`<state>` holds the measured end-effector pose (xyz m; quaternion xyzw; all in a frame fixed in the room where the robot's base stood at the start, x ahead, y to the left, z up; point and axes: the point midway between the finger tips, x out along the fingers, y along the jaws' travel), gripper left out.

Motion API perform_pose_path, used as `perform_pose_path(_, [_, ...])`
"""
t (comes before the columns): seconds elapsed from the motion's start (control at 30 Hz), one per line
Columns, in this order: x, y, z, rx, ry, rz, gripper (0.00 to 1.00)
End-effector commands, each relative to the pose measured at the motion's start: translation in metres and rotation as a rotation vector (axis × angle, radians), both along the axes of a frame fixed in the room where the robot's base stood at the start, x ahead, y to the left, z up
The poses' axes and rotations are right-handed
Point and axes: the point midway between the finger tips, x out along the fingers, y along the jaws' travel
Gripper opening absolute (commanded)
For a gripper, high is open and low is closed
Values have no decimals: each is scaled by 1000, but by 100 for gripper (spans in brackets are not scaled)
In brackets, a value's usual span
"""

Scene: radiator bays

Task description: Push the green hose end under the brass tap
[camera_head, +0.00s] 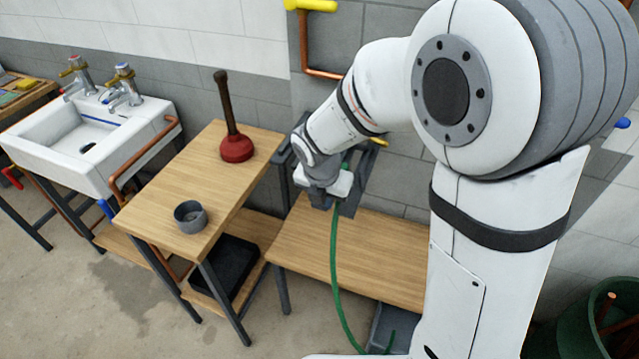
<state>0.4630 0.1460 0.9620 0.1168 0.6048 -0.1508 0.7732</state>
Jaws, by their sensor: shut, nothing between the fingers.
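The green hose (334,262) runs from beside my gripper down across the low wooden bench and over its front edge towards the floor. A bit of green also shows just above my gripper, and I cannot make out the hose end itself. My gripper (326,203) is shut and empty, pointing down beside the hose at the grey frame by the wall; I cannot tell whether it touches the hose. A small yellow-brass piece (379,141) shows at the wall behind my arm. It may be part of the brass tap, which is otherwise hidden.
A higher wooden table (190,240) stands left of the bench (385,270), carrying a red plunger (237,148) and a grey cup (190,217). A white sink (90,140) with two taps is at the far left. A copper pipe with a yellow handle (311,5) is above. A green bucket (575,330) stands lower right.

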Motion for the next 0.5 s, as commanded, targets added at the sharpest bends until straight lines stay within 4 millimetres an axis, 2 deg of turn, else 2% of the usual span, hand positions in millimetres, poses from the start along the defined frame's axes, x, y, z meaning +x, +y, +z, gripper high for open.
perform_pose_path(0.1, [20, -8, 4, 1, -3, -5, 0])
perform_pose_path(0.2, [29, -12, 4, 1, -2, -4, 0])
perform_pose_path(0.5, [37, -15, 3, 1, -2, -3, 0])
